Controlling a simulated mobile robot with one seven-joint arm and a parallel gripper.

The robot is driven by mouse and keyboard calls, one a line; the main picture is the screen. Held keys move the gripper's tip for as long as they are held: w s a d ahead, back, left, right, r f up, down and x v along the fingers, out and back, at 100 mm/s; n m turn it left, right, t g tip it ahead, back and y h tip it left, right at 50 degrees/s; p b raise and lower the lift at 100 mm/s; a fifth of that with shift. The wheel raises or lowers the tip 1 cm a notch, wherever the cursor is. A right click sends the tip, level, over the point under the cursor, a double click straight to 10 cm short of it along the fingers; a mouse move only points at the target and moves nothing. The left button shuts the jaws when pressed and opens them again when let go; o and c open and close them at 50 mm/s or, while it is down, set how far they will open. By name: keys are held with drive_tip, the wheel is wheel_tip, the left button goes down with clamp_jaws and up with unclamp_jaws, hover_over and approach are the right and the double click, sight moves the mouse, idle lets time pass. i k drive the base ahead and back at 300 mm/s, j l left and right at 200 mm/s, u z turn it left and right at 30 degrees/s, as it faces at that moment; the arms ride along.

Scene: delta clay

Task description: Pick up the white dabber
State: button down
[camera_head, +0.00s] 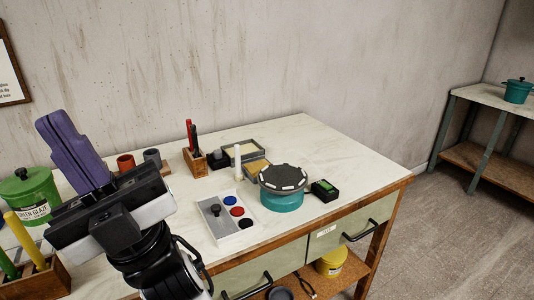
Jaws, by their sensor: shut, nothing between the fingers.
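A slim white upright cylinder, which looks like the white dabber (238,162), stands on the workbench (330,150) near the middle of the view. It is just left of the teal round pot with a dark top, beside a shallow tan tray. My gripper (52,122) is at the left, raised in front of the bench, with its purple fingers together and pointing up. It is shut and empty, well to the left of the dabber and apart from it.
A white tray (245,236) with blue, red and black discs lies in front of the dabber. A wooden pen holder (195,164) stands behind left. The bench's right back is clear.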

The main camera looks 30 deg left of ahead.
sight(239, 178)
drive_tip(key=u, duration=0.35)
drive_tip(key=i+l+u, duration=0.1)
drive_tip(key=u, duration=0.25)
drive_tip(key=l+u, duration=0.5)
drive_tip(key=u, duration=0.2)
drive_tip(key=l+u, duration=0.4)
drive_tip(key=l, duration=1.15)
drive_tip(key=k+l, duration=0.1)
drive_tip(key=l, duration=0.45)
drive_tip(key=i+l, duration=0.1)
drive_tip(key=i, duration=0.9)
drive_tip(key=j+u, duration=0.05)
